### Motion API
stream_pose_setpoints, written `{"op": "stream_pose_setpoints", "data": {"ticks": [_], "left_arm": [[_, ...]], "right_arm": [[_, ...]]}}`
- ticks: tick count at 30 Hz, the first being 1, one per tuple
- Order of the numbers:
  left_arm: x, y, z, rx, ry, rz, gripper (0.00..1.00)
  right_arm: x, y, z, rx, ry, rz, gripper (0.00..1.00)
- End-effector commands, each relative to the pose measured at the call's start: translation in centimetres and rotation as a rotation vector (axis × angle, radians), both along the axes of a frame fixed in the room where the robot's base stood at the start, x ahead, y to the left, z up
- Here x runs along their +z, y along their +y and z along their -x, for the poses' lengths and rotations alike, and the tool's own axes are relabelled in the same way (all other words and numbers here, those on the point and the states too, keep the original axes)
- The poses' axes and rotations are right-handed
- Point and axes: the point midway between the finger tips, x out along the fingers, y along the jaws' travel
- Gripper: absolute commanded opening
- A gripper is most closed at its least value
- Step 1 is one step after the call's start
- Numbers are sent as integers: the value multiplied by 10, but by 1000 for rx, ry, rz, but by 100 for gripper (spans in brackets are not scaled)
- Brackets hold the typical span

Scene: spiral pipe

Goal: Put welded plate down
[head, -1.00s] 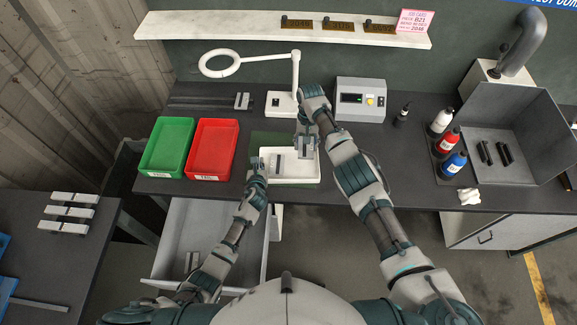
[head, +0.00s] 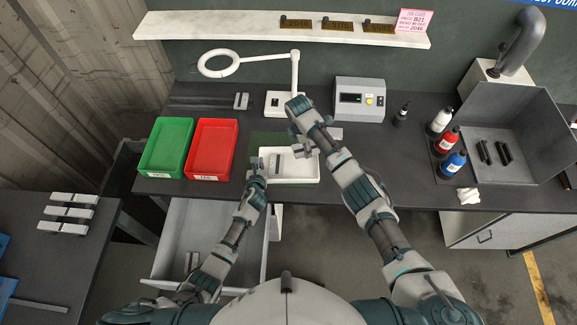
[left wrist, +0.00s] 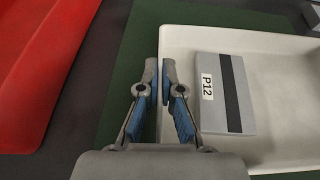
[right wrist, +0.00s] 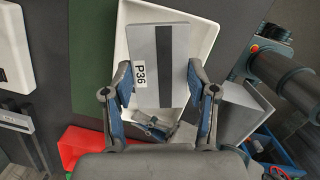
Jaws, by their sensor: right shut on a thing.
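A grey welded plate marked P36 (right wrist: 154,78), with a dark stripe, sits between the fingers of my right gripper (right wrist: 160,70), which is shut on it above the white tray (right wrist: 133,14). In the head view my right gripper (head: 303,148) is over the tray's far right part. Another plate marked P12 (left wrist: 222,95) lies flat in the white tray (left wrist: 187,42), towards its left side. My left gripper (left wrist: 161,72) is at the tray's left rim with its fingertips close together. I cannot tell whether they pinch the rim.
Red (head: 232,150) and green (head: 187,148) bins stand left of the tray. A lamp (head: 280,104) and a grey instrument box (head: 360,98) stand behind it. Bottles (head: 441,122) are at the right. An open drawer (head: 180,228) lies below the bench's front edge.

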Motion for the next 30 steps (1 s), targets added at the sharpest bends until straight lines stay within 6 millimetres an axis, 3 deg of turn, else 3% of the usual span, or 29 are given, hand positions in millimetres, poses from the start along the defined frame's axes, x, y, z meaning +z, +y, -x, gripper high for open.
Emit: {"op": "stream_pose_setpoints", "data": {"ticks": [9, 15, 20, 30], "left_arm": [[0, 0, 0, 1, 1, 0, 0], [0, 0, 0, 0, 1, 0, 0], [0, 0, 0, 0, 1, 0, 0], [0, 0, 0, 0, 1, 0, 0]], "right_arm": [[-3, 2, 2, 787, -4, -1, 0], [-4, 4, 3, 1099, -5, -2, 0], [-9, 5, 4, 1203, -2, -2, 0], [-62, 5, 4, 1221, -2, -2, 0]]}}
